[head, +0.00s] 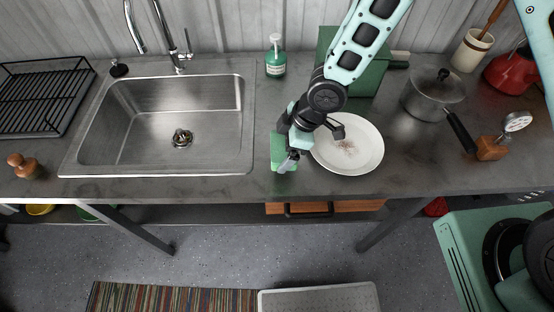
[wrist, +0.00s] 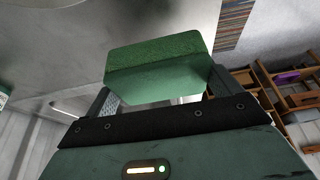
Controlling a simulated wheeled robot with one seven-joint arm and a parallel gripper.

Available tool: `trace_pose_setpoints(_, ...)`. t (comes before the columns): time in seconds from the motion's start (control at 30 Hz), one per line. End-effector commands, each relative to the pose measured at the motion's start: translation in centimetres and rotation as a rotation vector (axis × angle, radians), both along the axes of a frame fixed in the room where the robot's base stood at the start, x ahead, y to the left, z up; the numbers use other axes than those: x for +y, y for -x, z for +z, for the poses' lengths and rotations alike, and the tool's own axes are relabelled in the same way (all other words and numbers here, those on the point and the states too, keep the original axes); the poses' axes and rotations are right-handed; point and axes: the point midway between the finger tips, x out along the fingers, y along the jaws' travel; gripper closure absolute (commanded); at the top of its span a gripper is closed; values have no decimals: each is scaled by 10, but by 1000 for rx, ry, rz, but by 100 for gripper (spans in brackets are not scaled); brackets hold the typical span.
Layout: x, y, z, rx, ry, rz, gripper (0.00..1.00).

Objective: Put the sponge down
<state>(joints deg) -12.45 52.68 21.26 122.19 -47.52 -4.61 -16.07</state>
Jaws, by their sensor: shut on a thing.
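A green sponge (head: 281,153) is held in my gripper (head: 291,158), just left of the white plate and right of the sink. In the wrist view the sponge (wrist: 160,70) sits between the two fingers, which are shut on it. The head view does not clearly show whether the sponge touches the grey counter (head: 225,187) or hangs just above it. The white plate (head: 362,160) has brownish smudges near its middle, and my gripper and wrist cover part of its left edge.
The sink (head: 130,150) lies to the left. A green soap bottle (head: 275,62) stands behind. The front edge of the counter is close to the sponge.

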Motion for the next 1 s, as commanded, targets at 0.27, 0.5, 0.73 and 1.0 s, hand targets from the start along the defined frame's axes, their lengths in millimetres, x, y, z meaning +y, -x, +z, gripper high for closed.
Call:
trace_pose_setpoints(0.27,0,1,-31,2,2,4,28)
trace_pose_setpoints(0.5,0,0,-52,0,1,0,28)
trace_pose_setpoints(0.73,0,0,-53,-1,0,0,28)
trace_pose_setpoints(1.0,0,0,-55,-1,0,1,0)
